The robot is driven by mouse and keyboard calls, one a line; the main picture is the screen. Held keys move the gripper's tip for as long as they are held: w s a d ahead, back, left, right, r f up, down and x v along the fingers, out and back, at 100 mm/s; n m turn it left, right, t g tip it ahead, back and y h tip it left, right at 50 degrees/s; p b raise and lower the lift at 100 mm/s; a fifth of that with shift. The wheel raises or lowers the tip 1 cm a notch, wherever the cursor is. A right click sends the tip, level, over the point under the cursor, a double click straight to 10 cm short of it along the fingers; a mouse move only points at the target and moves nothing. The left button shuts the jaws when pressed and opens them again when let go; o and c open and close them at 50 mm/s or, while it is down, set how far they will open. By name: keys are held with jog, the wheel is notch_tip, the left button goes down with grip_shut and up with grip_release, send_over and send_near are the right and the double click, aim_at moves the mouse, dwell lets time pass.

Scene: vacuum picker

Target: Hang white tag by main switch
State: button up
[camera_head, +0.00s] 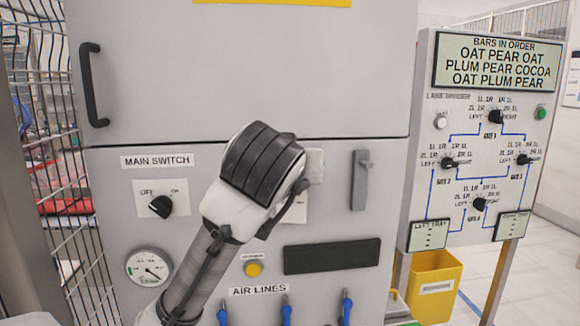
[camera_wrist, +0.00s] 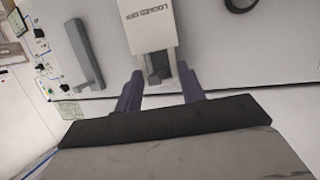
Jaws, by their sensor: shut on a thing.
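The white tag (camera_wrist: 145,12), with dark print that appears to read "LOCKED OFF", is close to the grey panel in the wrist view. My gripper (camera_wrist: 160,78) has its two purple fingers shut on the tag's near end, one on each side. A dark stub shows between them; I cannot tell if the tag still hangs on it. In the head view my wrist hides the fingers, and a white piece (camera_head: 315,165) shows just right of it. The main switch (camera_head: 160,205) is a black knob left of my arm, below its label, between OFF and ON marks.
A grey lever handle (camera_head: 361,180) stands right of my wrist, and it also shows in the wrist view (camera_wrist: 85,55). A dark slot (camera_head: 331,256), a yellow button (camera_head: 254,269) and blue air valves (camera_head: 286,310) are below. A gauge (camera_head: 149,267) is lower left.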

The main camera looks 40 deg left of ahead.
jog(key=o, duration=1)
jog(key=shift+o, duration=0.2)
jog(key=b+v, duration=0.3)
jog(key=v, duration=1)
jog(key=shift+s+d+r, duration=0.2)
jog(key=shift+s+d, duration=0.05)
jog(key=shift+s, duration=0.05)
